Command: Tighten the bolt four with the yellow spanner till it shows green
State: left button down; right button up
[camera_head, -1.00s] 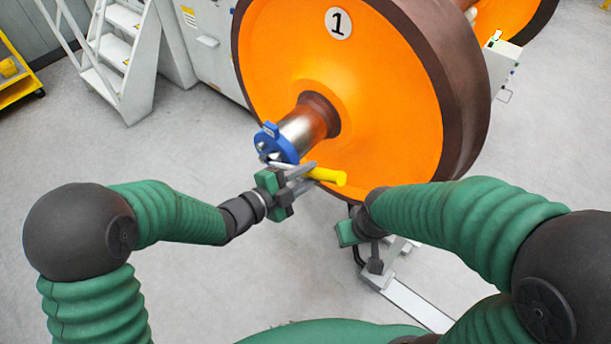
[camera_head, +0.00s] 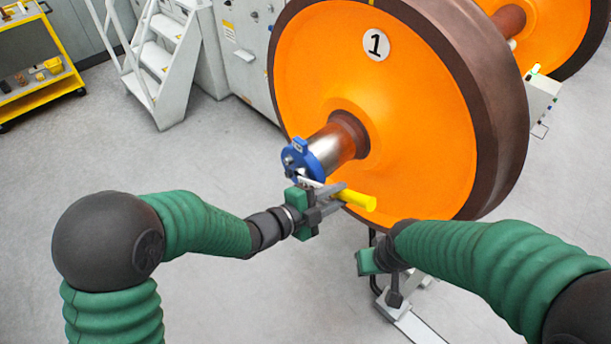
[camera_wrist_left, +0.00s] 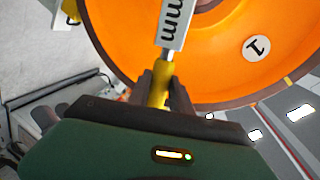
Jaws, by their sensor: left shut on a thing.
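The yellow spanner (camera_head: 358,200) is held in my left gripper (camera_head: 330,200), in front of the orange wheel. Its grey head end points up and left and lies at the lower edge of the blue axle-end cap (camera_head: 304,160); I cannot tell whether it sits on a bolt. Small bolts (camera_head: 288,160) show on the cap face; which is bolt four is unreadable, and no green shows there. In the left wrist view the fingers (camera_wrist_left: 165,92) close on the yellow handle (camera_wrist_left: 162,72), with the printed shank beyond. My right gripper (camera_head: 372,264) is low beside the wheel; its fingers are unclear.
The orange wheel (camera_head: 420,130) marked 1 fills the space behind the spanner. A grey stand (camera_head: 405,318) is on the floor by my right gripper. White steps (camera_head: 160,65) and a yellow cart (camera_head: 40,90) stand at the back left. The floor at left is clear.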

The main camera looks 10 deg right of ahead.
pick_arm(q)
jog(key=shift+s+d+f+m+b, duration=0.15)
jog(key=shift+f+m+b, duration=0.2)
jog(key=shift+b, duration=0.55)
jog(key=shift+s+d+f+b, duration=0.15)
jog(key=shift+f+b, duration=0.3)
jog(key=shift+b, duration=0.45)
jog(key=shift+s+f+m+b, duration=0.15)
jog(key=shift+f+m+b, duration=0.25)
jog(key=shift+b, duration=0.5)
jog(key=shift+s+d+f+m+t+y+b, duration=0.15)
jog(key=shift+f+m+t+y+b, duration=0.25)
jog(key=shift+b, duration=0.55)
